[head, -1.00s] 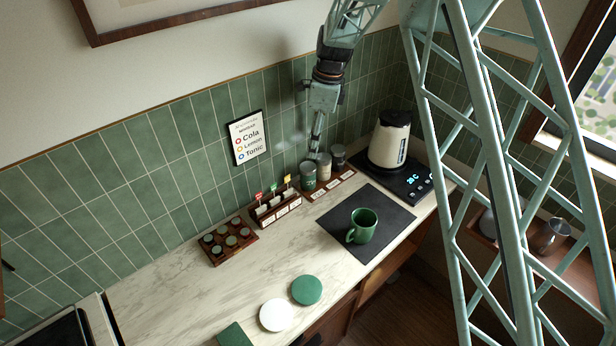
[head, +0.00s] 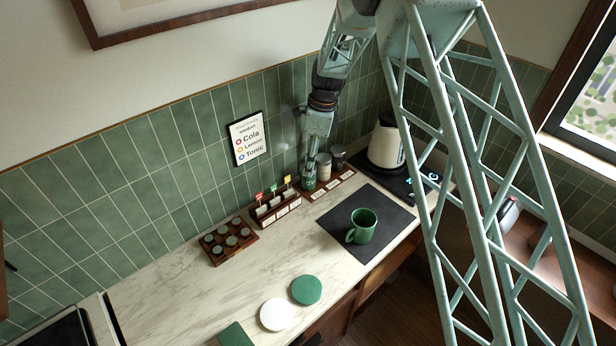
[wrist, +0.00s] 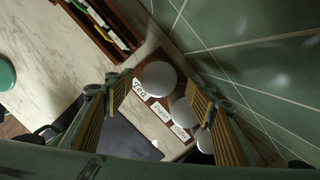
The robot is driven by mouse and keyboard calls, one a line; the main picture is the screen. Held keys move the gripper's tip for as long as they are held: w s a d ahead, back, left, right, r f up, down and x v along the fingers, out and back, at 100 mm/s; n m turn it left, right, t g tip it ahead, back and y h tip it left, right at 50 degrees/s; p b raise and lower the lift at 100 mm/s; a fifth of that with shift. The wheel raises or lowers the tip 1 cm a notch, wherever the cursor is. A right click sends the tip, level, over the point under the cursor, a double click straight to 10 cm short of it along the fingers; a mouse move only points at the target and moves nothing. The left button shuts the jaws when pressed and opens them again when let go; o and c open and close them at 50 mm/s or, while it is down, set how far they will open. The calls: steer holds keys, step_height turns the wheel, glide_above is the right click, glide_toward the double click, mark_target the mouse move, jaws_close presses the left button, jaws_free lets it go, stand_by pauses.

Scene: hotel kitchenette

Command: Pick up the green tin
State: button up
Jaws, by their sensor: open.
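The green tin (head: 309,184) stands upright at the left end of a small wooden rack against the tiled wall. My gripper (head: 311,168) is directly above it, pointing down, and partly covers it in the head view. In the wrist view the tin's round pale lid (wrist: 158,78) shows between the two fingers of my gripper (wrist: 160,90), beside a label reading "Tea". The fingers are apart and hold nothing. I cannot tell whether the fingertips reach below the lid's edge.
A cream tin (head: 324,166) and a dark tin (head: 338,156) stand close beside it on the rack (head: 346,175). A box of tabbed packets (head: 277,210) is to the left. A green mug (head: 362,226) stands on the dark mat (head: 395,218). A kettle (head: 385,147) is to the right.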

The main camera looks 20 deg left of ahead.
steer(key=shift+f, duration=0.15)
steer(key=shift+s+a+f+p, duration=0.15)
steer(key=shift+f+p, duration=0.15)
steer(key=shift+f, duration=0.9)
steer(key=shift+s+a+f+p, duration=0.15)
steer(key=shift+f+p, duration=0.1)
steer(key=shift+f, duration=0.95)
steer(key=shift+w, duration=0.1)
steer(key=c, duration=1.1)
